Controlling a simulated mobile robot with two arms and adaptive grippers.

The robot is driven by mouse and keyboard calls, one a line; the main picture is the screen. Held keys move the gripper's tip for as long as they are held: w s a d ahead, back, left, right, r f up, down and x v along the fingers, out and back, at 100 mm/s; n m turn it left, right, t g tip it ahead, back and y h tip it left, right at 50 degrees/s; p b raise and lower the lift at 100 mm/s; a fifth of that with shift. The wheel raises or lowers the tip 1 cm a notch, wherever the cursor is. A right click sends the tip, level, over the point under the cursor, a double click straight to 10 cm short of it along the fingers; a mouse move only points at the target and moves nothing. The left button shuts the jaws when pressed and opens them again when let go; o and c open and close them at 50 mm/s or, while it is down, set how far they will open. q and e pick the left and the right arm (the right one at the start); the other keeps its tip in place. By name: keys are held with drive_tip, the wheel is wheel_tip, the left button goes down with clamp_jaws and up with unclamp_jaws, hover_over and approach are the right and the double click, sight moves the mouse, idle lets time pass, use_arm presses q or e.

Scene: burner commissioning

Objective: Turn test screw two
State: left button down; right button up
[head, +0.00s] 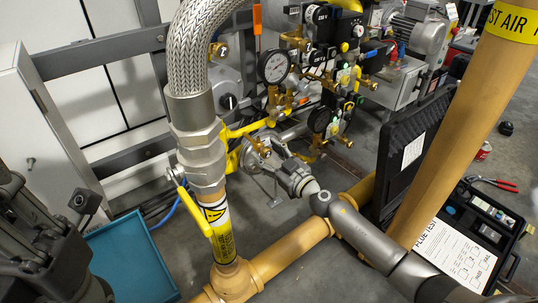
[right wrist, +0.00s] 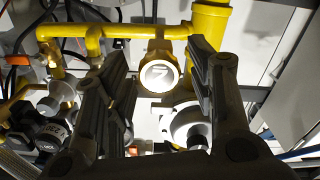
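In the right wrist view a round brass screw cap (right wrist: 158,75) with a mark like a 2 or 7 on its bright face sits under a yellow pipe. My right gripper (right wrist: 156,58) is open, with one finger on each side of this cap. I cannot tell whether the fingers touch it. In the head view my right arm reaches in from the lower right to the valve train, and its gripper (head: 277,158) is small beside the brass fittings there. My left gripper (head: 45,240) is a dark shape at the lower left, and its fingers are unclear.
A braided hose (head: 198,45) and a yellow-handled valve (head: 198,212) stand left of the right gripper. Pressure gauges (head: 274,67) sit behind it. A tan pipe (head: 470,100) and a black case (head: 408,150) stand at the right. A blue tray (head: 130,262) lies at the lower left.

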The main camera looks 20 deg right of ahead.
drive_tip(key=c, duration=0.8)
drive_tip(key=shift+c, duration=0.2)
